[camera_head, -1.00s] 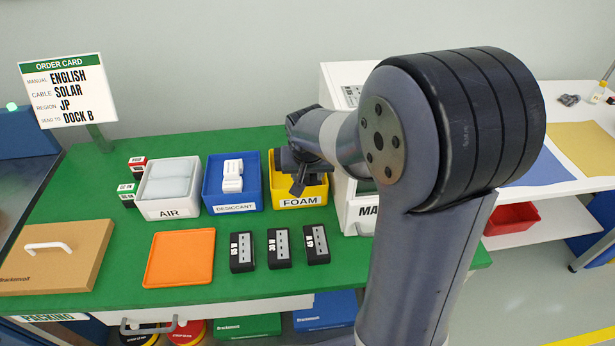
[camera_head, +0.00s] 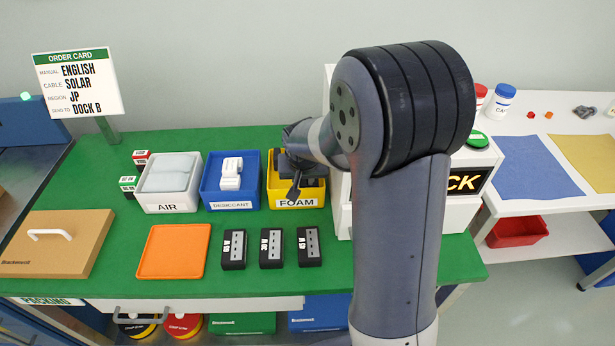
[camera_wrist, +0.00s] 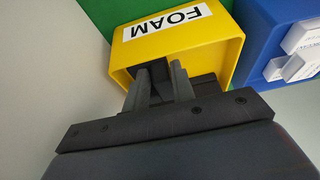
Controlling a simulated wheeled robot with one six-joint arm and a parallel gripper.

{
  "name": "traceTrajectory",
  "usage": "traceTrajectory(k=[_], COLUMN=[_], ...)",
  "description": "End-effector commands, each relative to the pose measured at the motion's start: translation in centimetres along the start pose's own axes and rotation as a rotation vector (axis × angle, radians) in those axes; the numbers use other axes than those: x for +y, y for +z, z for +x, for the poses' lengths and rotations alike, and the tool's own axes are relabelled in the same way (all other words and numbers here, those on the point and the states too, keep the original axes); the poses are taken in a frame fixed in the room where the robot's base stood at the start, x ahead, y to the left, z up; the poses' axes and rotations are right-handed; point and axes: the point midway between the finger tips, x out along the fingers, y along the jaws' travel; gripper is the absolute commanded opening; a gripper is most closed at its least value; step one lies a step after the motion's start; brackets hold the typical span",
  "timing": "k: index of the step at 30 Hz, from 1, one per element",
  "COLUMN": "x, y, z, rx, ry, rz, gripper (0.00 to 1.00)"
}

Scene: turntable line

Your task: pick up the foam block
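Dark material that looks like foam (camera_wrist: 204,86) lies in the bin beside the right finger. Something dark also shows between the fingers. I cannot tell whether they press on it.
The blue DESICCANT bin (camera_head: 206,192) stands close on the left, with the white AIR bin (camera_head: 153,202) beyond it. Three black labelled blocks (camera_head: 271,249) and an orange tray (camera_head: 150,270) lie in front. My arm blocks the right side.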

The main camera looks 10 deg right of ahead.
Motion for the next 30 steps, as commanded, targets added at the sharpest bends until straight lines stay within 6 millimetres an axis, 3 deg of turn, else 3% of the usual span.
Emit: traceTrajectory(k=[8,18,30], x=[0.0,0.0,0.0], y=[0.0,-0.2,-3.0], z=[0.0,-0.4,-7.0], rx=[0.0,0.002,0.004], ry=[0.0,0.0,-0.001], rz=[0.0,0.0,0.0], gripper=[0.01,0.0,0.0])
